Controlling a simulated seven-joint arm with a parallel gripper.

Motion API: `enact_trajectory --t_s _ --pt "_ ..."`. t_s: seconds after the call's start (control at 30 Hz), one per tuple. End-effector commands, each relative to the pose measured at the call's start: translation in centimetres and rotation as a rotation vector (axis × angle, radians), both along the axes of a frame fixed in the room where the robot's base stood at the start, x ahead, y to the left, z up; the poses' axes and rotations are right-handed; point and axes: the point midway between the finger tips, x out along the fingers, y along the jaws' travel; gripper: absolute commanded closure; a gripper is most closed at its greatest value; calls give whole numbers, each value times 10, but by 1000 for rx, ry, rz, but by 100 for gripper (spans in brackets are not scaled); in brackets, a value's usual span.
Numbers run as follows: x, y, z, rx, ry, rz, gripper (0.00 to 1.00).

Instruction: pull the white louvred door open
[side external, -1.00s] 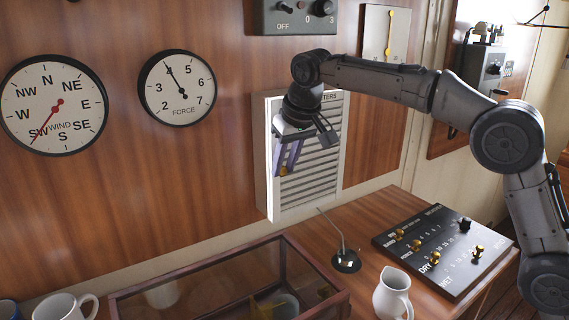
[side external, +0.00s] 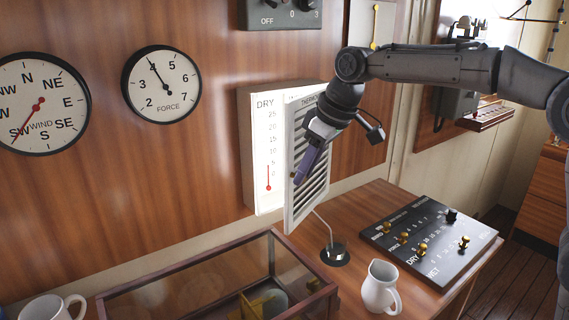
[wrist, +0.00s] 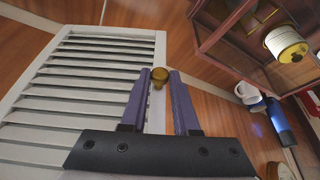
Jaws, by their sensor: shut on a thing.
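The white louvred door (side external: 308,203) stands partly open, swung out from its white wall box (side external: 248,150). Inside, a white face marked DRY with a red thermometer line (side external: 268,170) shows. My gripper (side external: 297,180) is at the door's free edge, its purple fingers pointing down at it. In the wrist view the fingers (wrist: 160,85) are on either side of the small brass knob (wrist: 159,76), shut on it. The louvred door (wrist: 85,85) fills the left of that view. The door's hinge side is partly hidden by my arm in the side view.
A desk microphone (side external: 335,252) stands on the shelf just below the door. A white jug (side external: 381,287), a black control panel (side external: 425,240) and a glass-topped case (side external: 215,285) are nearby. Round dials hang on the wooden wall to the left.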

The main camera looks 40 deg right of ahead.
Motion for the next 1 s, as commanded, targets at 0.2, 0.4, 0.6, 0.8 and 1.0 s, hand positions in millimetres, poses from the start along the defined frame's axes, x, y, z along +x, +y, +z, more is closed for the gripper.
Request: enact_trajectory --t_s 0.2,0.4,0.6,0.8,1.0 --pt "-35 -29 3 4 -6 196 100" --pt "-60 -59 2 4 -6 385 100" --pt "-80 -94 2 3 -5 575 100" --pt "-93 -131 2 2 -6 760 100" --pt "-98 -163 2 2 -4 922 100"
